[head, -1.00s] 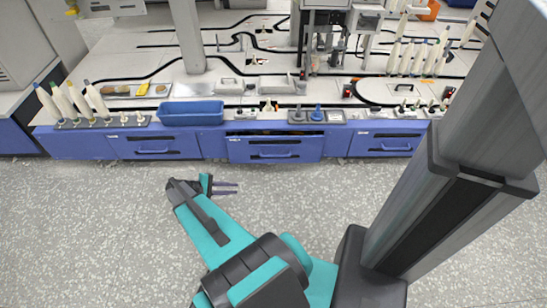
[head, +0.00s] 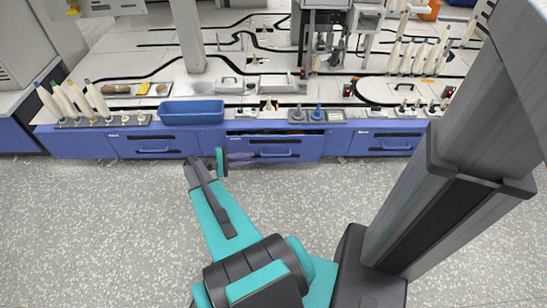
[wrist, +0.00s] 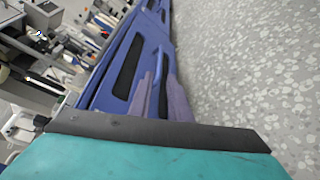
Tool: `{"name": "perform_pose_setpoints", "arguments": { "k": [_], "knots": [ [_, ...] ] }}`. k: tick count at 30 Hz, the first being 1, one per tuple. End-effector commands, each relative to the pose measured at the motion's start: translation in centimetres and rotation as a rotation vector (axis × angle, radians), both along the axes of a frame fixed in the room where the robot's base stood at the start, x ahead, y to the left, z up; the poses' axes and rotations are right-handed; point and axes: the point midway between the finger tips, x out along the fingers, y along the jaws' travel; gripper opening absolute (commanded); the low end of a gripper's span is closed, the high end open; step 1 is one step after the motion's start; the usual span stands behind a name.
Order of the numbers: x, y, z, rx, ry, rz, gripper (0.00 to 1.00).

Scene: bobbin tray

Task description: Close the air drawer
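A blue drawer (head: 308,146) in the middle of the bench front stands a little proud of its neighbours, with a narrow opening along its top. I take it for the air drawer; its label is too small to read. It has a dark slot and a bar handle (head: 275,155). Contact with the drawer front cannot be told.
Blue drawers flank it on the left (head: 152,146) and right (head: 385,143), both appearing flush. The speckled floor (head: 110,230) before the bench is clear.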

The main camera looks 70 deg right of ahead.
Motion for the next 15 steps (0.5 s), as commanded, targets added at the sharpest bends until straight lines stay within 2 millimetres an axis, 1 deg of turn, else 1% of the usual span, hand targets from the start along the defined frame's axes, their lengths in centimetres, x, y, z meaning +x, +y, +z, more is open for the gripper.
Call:
{"name": "perform_pose_setpoints", "arguments": {
  "k": [7,15],
  "knots": [
    [-1.9,-1.5,-0.7,0.000,0.000,-0.002,0.17],
    [-4.8,-3.9,-1.5,0.000,-0.001,-0.003,0.17]
  ]
}}
